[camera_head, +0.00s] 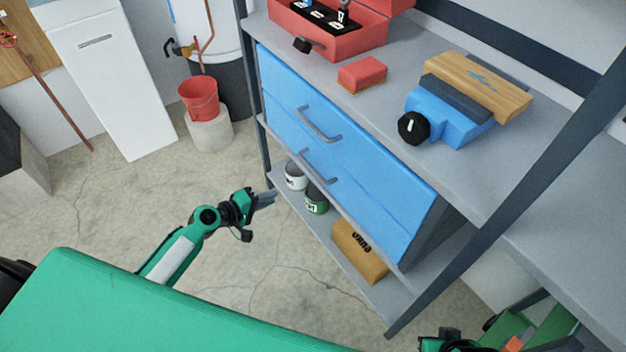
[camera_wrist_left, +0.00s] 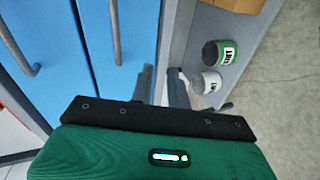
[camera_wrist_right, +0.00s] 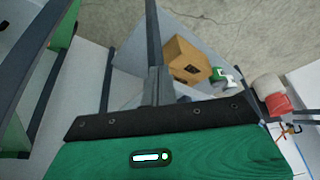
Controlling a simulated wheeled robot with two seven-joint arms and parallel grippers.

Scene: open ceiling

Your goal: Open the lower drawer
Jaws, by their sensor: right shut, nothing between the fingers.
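A blue cabinet with two drawers sits under the grey worktop in the head view. The lower drawer (camera_head: 365,205) looks closed, and its grey handle (camera_head: 320,167) is on its front. The upper drawer (camera_head: 365,150) also looks closed. My left gripper (camera_head: 268,198) is in front of the cabinet, left of and below the lower handle, apart from it. In the left wrist view its fingers (camera_wrist_left: 162,88) are apart and empty, and the lower handle (camera_wrist_left: 116,35) is above left of them. My right gripper (camera_wrist_right: 157,86) is shut and empty in the right wrist view, away from the drawers.
A lower shelf holds a white can (camera_head: 295,177), a green can (camera_head: 316,201) and a cardboard box (camera_head: 358,250). A dark slanted rack post (camera_head: 520,190) stands right of the cabinet. The concrete floor (camera_head: 265,270) before the drawers is clear.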

